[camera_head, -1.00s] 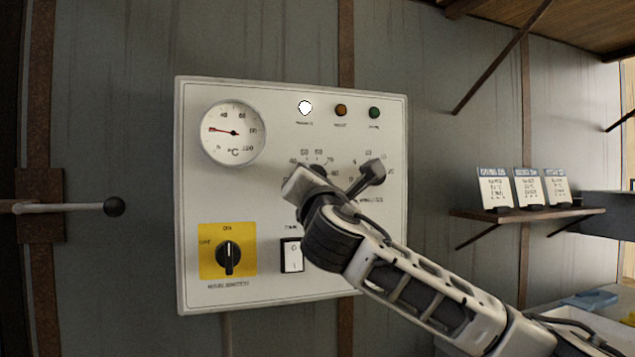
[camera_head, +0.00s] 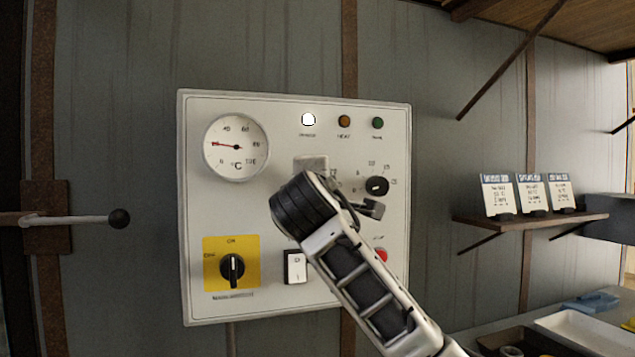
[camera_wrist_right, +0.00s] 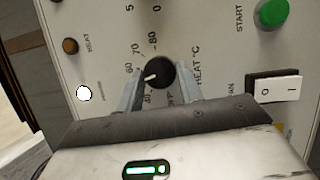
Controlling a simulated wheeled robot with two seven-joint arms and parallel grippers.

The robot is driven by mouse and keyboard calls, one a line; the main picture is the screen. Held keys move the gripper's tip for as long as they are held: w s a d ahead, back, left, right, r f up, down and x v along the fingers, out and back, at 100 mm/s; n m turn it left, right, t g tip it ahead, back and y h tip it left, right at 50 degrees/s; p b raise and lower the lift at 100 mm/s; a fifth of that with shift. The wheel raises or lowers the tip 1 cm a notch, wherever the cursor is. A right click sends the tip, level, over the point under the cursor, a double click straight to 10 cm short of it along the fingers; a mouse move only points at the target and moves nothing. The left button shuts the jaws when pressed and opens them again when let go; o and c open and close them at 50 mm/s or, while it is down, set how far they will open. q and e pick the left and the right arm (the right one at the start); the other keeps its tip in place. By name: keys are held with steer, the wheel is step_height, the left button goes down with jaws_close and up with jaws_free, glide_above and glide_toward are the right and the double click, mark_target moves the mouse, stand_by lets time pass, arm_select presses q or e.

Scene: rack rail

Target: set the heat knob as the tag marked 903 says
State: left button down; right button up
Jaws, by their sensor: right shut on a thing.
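The heat knob (camera_wrist_right: 161,72) is black with a white pointer mark, on the control panel (camera_head: 205,120). My right gripper (camera_wrist_right: 158,88) has a finger on each side of the knob and is shut on it. The pointer mark lies between the 40 and 60 marks, in the wrist view. In the head view my right gripper (camera_head: 340,188) and wrist hide the heat knob. Three tags stand on the shelf at the right: the left tag (camera_head: 496,196), the middle tag (camera_head: 532,193) and the right tag (camera_head: 562,192). Their numbers are too small to read. My left gripper is not in view.
The panel also has a dial gauge (camera_head: 235,147), a white lit lamp (camera_head: 308,119), a yellow-backed switch (camera_head: 232,267), a rocker switch (camera_head: 295,267), another black knob (camera_head: 377,186) and a red button (camera_head: 381,256). A lever with a black ball (camera_head: 119,218) sticks out at the left.

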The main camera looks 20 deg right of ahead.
arm_select(q)
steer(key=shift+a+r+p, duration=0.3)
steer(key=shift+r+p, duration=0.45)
steer(key=shift+p, duration=0.65)
arm_select(e)
steer(key=shift+r+m+g+y, duration=0.1)
steer(key=shift+m+g+y, duration=0.3)
steer(key=shift+m, duration=0.7)
steer(key=shift+r+m+g+y, duration=0.1)
steer(key=shift+m+g+y, duration=0.25)
steer(key=shift+m, duration=0.75)
steer(key=shift+f, duration=0.1)
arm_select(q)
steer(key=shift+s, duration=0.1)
arm_select(e)
steer(key=o, duration=1)
